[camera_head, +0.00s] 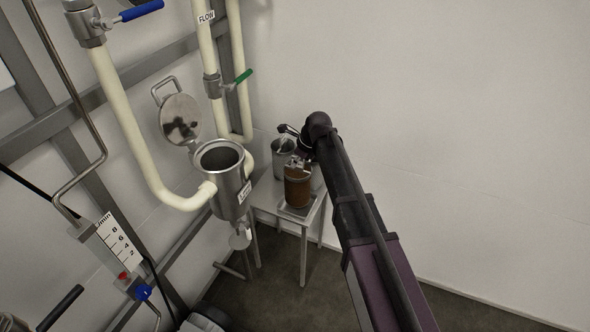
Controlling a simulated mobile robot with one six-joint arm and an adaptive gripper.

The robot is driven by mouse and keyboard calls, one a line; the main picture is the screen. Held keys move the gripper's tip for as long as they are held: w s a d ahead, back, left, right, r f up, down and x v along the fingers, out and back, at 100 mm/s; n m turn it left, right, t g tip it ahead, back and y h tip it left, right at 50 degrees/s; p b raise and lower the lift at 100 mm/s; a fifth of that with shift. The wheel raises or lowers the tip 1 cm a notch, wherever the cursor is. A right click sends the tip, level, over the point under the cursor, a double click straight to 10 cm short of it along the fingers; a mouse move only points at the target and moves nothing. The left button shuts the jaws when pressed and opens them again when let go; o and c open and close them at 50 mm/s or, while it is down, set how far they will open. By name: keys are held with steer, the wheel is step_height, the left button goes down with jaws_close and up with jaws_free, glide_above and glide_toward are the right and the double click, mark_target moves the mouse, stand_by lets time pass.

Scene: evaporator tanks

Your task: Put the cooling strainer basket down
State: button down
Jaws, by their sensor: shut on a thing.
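The strainer basket (297,190) is a brown cylinder with a darker rim. It is upright at a small metal side table, over or on a shallow tray (296,213); I cannot tell whether its bottom touches the tray. My gripper (298,165) is at the top of the basket, shut on it, coming in from above and the right. The fingertips are small and partly hidden by my wrist. The strainer housing (232,196), a steel pot with its mouth open, stands left of the table. Its round lid (180,118) is swung up behind it.
A grey metal bucket (284,158) stands on the table (265,193) behind the basket, close to my gripper. Cream pipes (128,118) with a blue-handled valve (140,10) and a green-handled valve (242,77) are on the left. The wall and floor at right are clear.

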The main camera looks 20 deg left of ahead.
mark_target(296, 169)
steer(key=shift+f+b, duration=1.75)
steer(key=shift+b, duration=0.05)
steer(key=shift+f, duration=0.2)
steer(key=c, duration=0.8)
jaws_free()
steer(key=shift+r, duration=0.1)
steer(key=shift+o, duration=0.2)
steer(key=shift+r, duration=0.15)
steer(key=p+v, duration=1.1)
steer(key=v, duration=0.1)
steer(key=s+d+n+h, duration=0.1)
steer(key=s+d+n, duration=0.4)
steer(key=d, duration=0.8)
steer(key=s+d+f+n+h, duration=0.1)
steer(key=s+d+n, duration=0.5)
steer(key=d, duration=0.7)
steer(key=s+d+n+h, duration=0.2)
steer(key=s+d+n, duration=0.3)
steer(key=d, duration=0.8)
steer(key=n, duration=0.2)
steer(key=shift+s+f+n+h, duration=0.2)
steer(key=shift+s+n+h, duration=0.1)
steer(key=shift+n, duration=0.1)
